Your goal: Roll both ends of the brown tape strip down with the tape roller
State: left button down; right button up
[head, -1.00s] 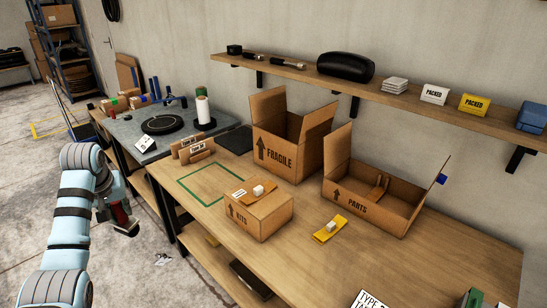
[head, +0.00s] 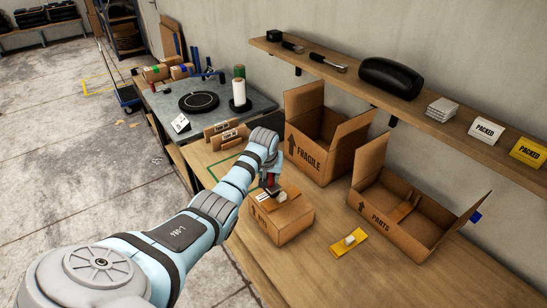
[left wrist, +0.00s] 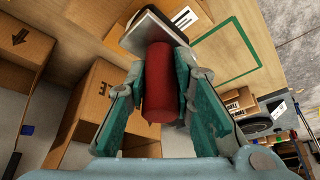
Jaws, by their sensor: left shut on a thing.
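My left gripper (head: 270,182) is shut on the red handle of the tape roller (left wrist: 160,85). In the left wrist view a flat pale part shows beyond the handle. In the head view the red tool (head: 271,184) is over the top of the closed KITS box (head: 283,225). A brown strip (head: 290,192) shows on that top, partly hidden by the gripper and tool. A white block (head: 282,197) and a white label lie there too. I cannot tell whether the roller touches the strip. My right gripper is out of view.
The open FRAGILE box (head: 315,150) stands just behind the KITS box, and the open PARTS box (head: 385,225) to its right. A yellow strip with a white block (head: 348,242) lies on the table in front. A shelf (head: 380,90) runs along the wall.

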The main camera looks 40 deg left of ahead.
aim_at(271, 185)
pick_arm(q)
jog(key=shift+f, duration=0.1)
jog(key=shift+w+d+f+b, duration=0.1)
jog(key=shift+d+f+b, duration=0.1)
jog(key=shift+b, duration=0.2)
jog(key=shift+f, duration=0.15)
notch_tip(271, 185, down, 4)
jog(key=b, duration=0.2)
jog(key=shift+f+b, duration=0.2)
jog(key=shift+b, duration=0.2)
jog(key=shift+f, duration=0.35)
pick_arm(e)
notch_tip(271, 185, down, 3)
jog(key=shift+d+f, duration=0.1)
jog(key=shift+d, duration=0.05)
pick_arm(q)
jog(key=shift+r, duration=0.1)
jog(key=shift+f+b, duration=0.5)
jog(key=shift+f, duration=0.05)
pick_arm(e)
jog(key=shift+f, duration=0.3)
